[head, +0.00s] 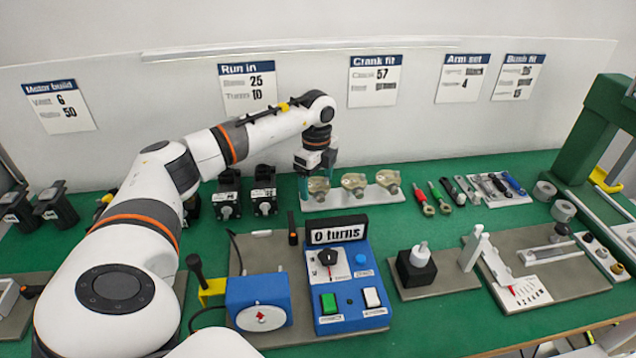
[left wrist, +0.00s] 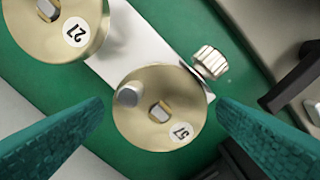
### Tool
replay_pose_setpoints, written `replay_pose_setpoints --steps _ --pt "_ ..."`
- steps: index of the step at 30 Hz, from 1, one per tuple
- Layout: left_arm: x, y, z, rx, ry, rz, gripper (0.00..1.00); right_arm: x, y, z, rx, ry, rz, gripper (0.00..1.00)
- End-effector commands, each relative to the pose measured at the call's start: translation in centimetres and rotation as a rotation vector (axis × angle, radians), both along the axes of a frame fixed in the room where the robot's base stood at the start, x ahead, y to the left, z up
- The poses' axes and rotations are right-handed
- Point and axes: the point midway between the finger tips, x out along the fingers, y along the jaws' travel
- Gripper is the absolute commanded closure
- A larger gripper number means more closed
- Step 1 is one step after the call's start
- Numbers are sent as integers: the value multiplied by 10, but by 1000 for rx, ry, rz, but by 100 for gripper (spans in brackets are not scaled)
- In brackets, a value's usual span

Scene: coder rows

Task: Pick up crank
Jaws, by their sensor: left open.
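A round brass crank (left wrist: 148,125) labelled 57 lies between the fingers of my left gripper (left wrist: 160,106) in the left wrist view. It has a small pin, a slotted centre hole and a ridged knob (left wrist: 209,62) at its edge. My left gripper is open, with a teal finger on either side of the crank. In the head view the left gripper (head: 317,178) is over the leftmost crank (head: 319,188) of a short row on a white strip (head: 338,199). The crank beside it (left wrist: 62,22) reads 27 or 21. My right gripper is out of sight.
Two more cranks (head: 354,182) stand to the right on the strip. Black motors (head: 264,201) stand to its left. The blue tester (head: 346,285) with a "0 turns" display (head: 337,232) stands in front. Hand tools (head: 425,200) lie further right. A "Crank fit" sheet (head: 375,82) shows 57.

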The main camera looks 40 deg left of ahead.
Motion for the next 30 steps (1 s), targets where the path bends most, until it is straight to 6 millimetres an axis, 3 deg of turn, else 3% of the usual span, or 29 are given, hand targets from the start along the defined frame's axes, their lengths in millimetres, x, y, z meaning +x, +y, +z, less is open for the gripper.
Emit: replay_pose_setpoints --steps 5,14,23,30 --pt "0 0 0 0 0 0 22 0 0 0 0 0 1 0" --pt "0 0 1 0 0 0 70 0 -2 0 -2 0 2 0" --pt "1 0 8 -1 -4 0 70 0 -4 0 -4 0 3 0" --pt "1 0 52 0 -6 0 70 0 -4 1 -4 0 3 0"
